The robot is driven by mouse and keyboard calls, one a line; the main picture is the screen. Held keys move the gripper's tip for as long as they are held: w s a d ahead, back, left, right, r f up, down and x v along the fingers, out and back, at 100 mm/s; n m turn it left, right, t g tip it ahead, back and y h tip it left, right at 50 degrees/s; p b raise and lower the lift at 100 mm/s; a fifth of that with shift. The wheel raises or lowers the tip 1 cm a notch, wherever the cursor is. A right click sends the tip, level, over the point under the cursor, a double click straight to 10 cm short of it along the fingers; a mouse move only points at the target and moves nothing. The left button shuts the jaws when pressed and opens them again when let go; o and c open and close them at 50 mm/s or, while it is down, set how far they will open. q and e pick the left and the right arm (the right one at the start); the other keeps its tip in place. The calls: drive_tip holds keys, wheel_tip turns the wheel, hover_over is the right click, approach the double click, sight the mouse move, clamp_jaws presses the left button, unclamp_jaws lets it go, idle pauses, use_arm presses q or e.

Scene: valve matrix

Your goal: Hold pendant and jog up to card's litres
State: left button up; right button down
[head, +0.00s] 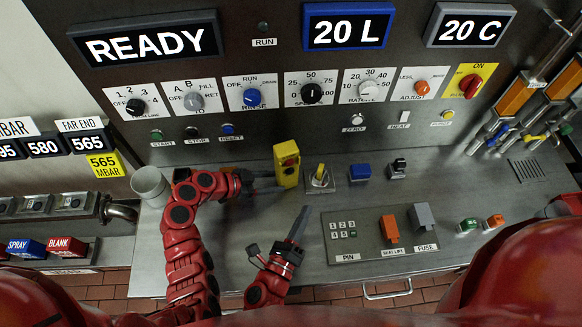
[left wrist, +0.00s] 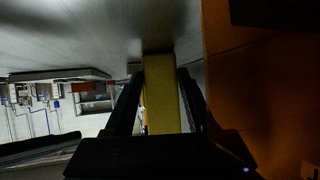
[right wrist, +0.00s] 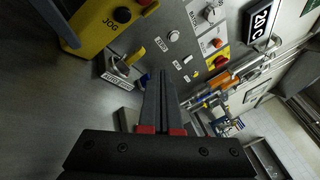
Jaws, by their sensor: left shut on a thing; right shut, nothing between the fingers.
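The yellow pendant (head: 287,166) is upright over the bench, its buttons facing front; I cannot tell if its base touches the bench. My left gripper (head: 274,183) is shut on it from the left. In the left wrist view the yellow body (left wrist: 160,100) lies between both fingers. The right wrist view shows the pendant (right wrist: 92,27) with a JOG label, a black button and a red one. My right gripper (head: 303,212) is shut and empty, in front of the pendant and apart from it. The blue-framed display (head: 347,25) reads 20 L. I can make out no card giving litres.
A yellow lever switch (head: 320,177) stands just right of the pendant, with blue (head: 360,171) and black (head: 398,166) blocks beyond. A labelled pin and fuse plate (head: 345,250) lies front right. A pale cup (head: 150,183) is at left. A knob panel (head: 285,95) rises behind.

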drive_tip(key=shift+w, duration=0.1)
drive_tip(key=w+a, duration=0.2)
drive_tip(key=w, duration=0.6)
drive_tip(key=shift+w+a, duration=0.15)
drive_tip(key=shift+w, duration=0.1)
idle(1.8)
drive_tip(key=shift+w+a, duration=0.1)
drive_tip(key=shift+w, duration=0.2)
drive_tip(key=shift+w+a, duration=0.1)
drive_tip(key=shift+w, duration=0.35)
idle(0.7)
idle(2.3)
drive_tip(key=shift+s+d, duration=0.2)
drive_tip(key=shift+s, duration=0.7)
drive_tip(key=shift+s+d, duration=0.25)
drive_tip(key=shift+s, duration=0.55)
drive_tip(key=shift+s+d, duration=0.2)
drive_tip(key=shift+s, duration=0.6)
drive_tip(key=shift+s+d, duration=0.25)
drive_tip(key=shift+s, duration=0.55)
